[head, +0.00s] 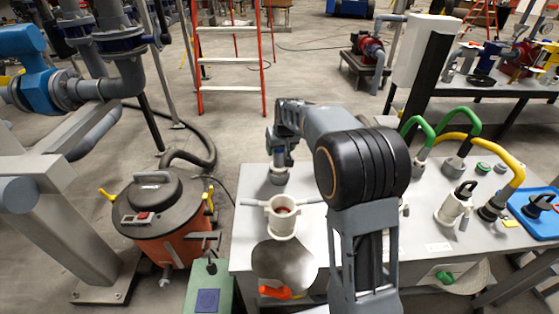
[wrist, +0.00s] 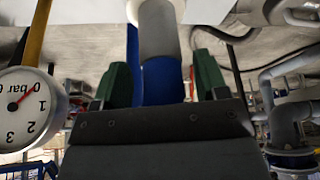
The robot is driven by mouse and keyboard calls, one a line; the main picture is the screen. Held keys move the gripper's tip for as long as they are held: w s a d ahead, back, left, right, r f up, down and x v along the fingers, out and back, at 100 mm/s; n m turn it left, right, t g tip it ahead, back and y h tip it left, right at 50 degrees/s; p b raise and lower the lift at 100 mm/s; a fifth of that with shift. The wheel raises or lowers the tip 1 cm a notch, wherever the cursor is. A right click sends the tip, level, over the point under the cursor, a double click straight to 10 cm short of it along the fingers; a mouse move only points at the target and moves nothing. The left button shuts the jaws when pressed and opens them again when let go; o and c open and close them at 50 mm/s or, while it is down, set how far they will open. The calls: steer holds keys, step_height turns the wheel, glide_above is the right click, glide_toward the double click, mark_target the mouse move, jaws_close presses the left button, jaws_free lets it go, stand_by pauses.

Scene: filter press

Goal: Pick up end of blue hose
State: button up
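My gripper (wrist: 162,85) shows in the wrist view with two green fingers, set apart. Between them stands a round piece with a grey upper part and a blue lower part, which looks like the end of the blue hose (wrist: 162,80). A small gap shows on each side of it, so the fingers appear to be around it without squeezing. A narrow blue strip shows beside the left finger. In the head view my arm reaches over the table and its end is by a grey fitting (head: 279,174); the fingers and blue hose are not clear there.
On the table (head: 440,247) stand a white cup-like fitting (head: 283,217), green hoses (head: 462,120), a yellow hose (head: 515,170) and a blue tray (head: 540,222). An orange drum vacuum (head: 160,210) stands left of it. A pressure gauge (wrist: 28,105) is close by in the wrist view.

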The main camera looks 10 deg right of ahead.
steer(key=c, duration=1.2)
steer(key=shift+r, duration=0.1)
jaws_close()
